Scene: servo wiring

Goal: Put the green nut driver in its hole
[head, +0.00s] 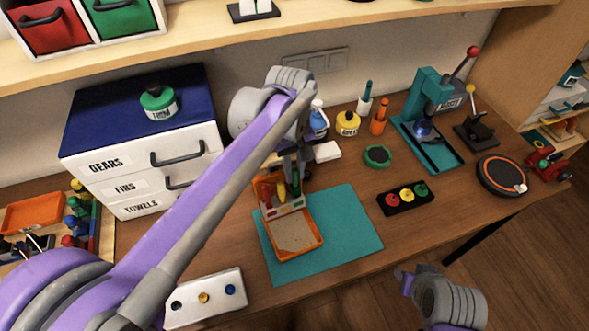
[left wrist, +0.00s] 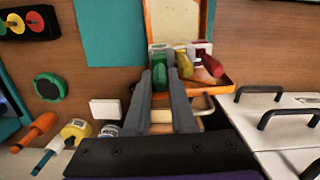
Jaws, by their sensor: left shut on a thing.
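My left gripper (head: 294,168) is shut on the green nut driver (head: 296,184) at the right end of a small pale rack (head: 286,208). In the left wrist view, my left gripper's fingers (left wrist: 160,80) close around the green nut driver (left wrist: 159,57). A yellow driver (head: 282,191) and a red driver (head: 265,192) stand in the rack to its left. The red driver (left wrist: 211,65) leans out in the wrist view. The fingers hide the green driver's lower part, so I cannot tell whether its tip is in the hole. My right gripper is out of view.
The rack is at the back of an orange tray (head: 318,248) on a teal mat (head: 350,232). A white drawer cabinet (head: 120,185) stands left. A yellow bottle (head: 347,124), a green round pad (head: 377,156) and a black button box (head: 405,198) are to the right.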

